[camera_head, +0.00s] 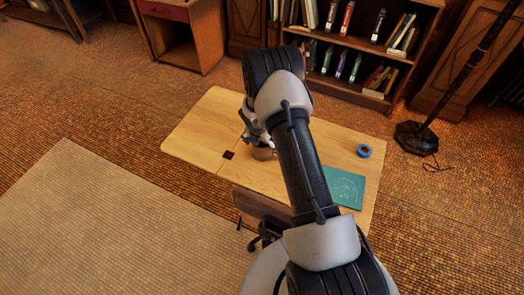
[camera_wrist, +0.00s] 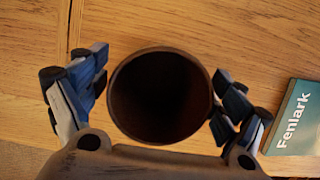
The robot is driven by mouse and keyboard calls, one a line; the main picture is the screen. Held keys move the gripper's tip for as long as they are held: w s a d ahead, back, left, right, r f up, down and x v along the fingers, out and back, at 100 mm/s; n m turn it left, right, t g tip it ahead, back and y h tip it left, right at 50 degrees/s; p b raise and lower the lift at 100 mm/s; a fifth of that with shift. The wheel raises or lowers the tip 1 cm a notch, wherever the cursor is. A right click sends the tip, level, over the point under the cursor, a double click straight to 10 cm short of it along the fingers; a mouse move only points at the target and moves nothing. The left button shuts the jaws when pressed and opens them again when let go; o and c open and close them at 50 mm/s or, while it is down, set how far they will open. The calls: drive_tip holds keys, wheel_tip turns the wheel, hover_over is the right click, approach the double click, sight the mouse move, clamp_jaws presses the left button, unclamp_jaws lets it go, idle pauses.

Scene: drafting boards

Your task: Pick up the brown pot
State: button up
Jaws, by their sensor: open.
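The brown pot (camera_wrist: 160,97) is round and open at the top, and I look straight down into its dark inside in the wrist view. In the head view only part of the pot (camera_head: 263,153) shows beside my arm, standing on the light wooden table (camera_head: 205,130). My gripper (camera_wrist: 160,82) is open, with one finger on each side of the pot. Small gaps seem to show between the fingers and the rim, and I cannot tell how far down they reach. In the head view my arm partly hides the gripper (camera_head: 252,128).
A teal book marked "Fenlark" (camera_wrist: 298,115) lies right of the pot in the wrist view. A small dark square (camera_head: 228,155) is near the front edge.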

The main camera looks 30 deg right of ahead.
drive_tip(key=shift+x, duration=1.1)
drive_tip(key=shift+r, duration=0.1)
drive_tip(key=c, duration=1.4)
